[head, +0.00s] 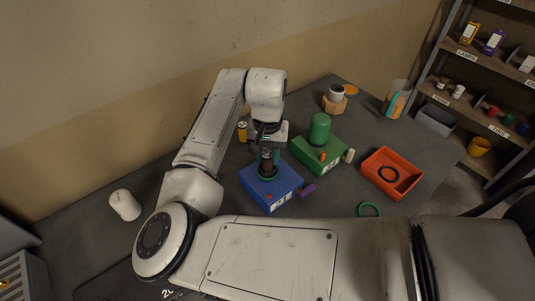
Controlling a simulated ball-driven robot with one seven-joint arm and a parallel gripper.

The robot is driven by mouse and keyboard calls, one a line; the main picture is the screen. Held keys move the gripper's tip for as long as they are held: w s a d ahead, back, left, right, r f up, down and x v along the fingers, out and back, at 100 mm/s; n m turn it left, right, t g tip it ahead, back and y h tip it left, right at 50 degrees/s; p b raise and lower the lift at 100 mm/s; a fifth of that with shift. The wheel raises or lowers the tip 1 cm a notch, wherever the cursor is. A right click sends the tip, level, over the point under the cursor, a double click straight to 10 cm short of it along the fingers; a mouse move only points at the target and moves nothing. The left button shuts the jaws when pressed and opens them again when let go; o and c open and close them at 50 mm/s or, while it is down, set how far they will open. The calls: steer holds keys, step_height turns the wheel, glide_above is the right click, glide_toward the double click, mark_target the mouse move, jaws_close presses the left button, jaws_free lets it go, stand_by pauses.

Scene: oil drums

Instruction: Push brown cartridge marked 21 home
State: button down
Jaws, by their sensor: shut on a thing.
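The brown cartridge (266,157) stands upright at the dark round socket on top of the blue block (257,187). The block carries a white label that seems to read 21. My gripper (267,160) points down over the block and is shut on the cartridge. The fingers and the arm's end hide much of the cartridge. I cannot read its mark or tell how deep it sits.
A green block (309,157) with a green cylinder (319,129) stands close on the right. A purple piece (308,190) lies beside the blue block. An orange tray (409,179) holding a black ring, and a green ring (369,209), are further right. A yellow can (242,131) stands behind.

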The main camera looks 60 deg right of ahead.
mark_target(268, 153)
steer(key=shift+f, duration=0.15)
steer(key=c, duration=0.7)
jaws_free()
steer(key=shift+o, duration=0.2)
step_height(268, 153, up, 11)
steer(key=shift+f+b, duration=0.1)
steer(key=shift+b, duration=0.9)
